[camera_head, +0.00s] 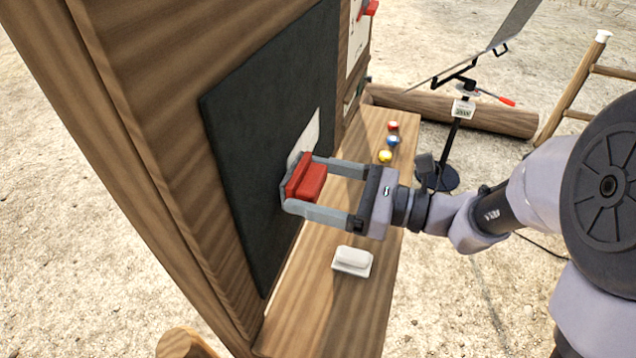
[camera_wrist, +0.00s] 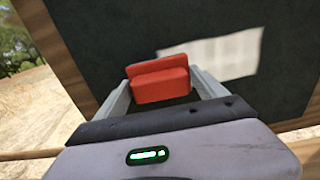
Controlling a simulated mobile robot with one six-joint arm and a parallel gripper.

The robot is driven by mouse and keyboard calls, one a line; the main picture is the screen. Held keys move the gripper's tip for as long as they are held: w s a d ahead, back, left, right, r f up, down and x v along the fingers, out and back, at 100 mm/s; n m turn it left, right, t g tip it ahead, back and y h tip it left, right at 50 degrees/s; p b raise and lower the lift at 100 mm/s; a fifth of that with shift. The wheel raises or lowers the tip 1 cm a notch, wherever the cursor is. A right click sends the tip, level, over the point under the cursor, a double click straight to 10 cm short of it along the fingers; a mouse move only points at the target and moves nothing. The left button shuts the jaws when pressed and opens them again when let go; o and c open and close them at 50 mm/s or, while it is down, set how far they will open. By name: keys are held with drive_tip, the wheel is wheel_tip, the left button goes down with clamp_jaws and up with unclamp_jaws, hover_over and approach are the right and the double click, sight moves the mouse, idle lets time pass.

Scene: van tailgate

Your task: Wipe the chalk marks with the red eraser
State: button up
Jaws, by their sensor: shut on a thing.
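The red eraser (camera_head: 308,182) is held between the fingers of my gripper (camera_head: 305,187), which is shut on it. It also shows in the wrist view (camera_wrist: 160,82), between the two grey fingers. The dark chalkboard (camera_head: 255,130) stands upright on the wooden panel. A pale chalk patch (camera_head: 306,138) is on the board, partly hidden behind the eraser and gripper in the head view. In the wrist view the patch (camera_wrist: 225,55) lies to the right of the eraser. The eraser is at or close to the board face; I cannot tell whether it touches.
A wooden ledge (camera_head: 325,310) runs below the board. A white block on a small base (camera_head: 352,260) sits on it, and small coloured balls (camera_head: 385,156) lie farther along. A black stand (camera_head: 455,130), a log (camera_head: 470,112) and a wooden ladder (camera_head: 580,85) stand beyond.

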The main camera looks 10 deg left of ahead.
sight(318, 170)
drive_tip(key=shift+a, duration=0.4)
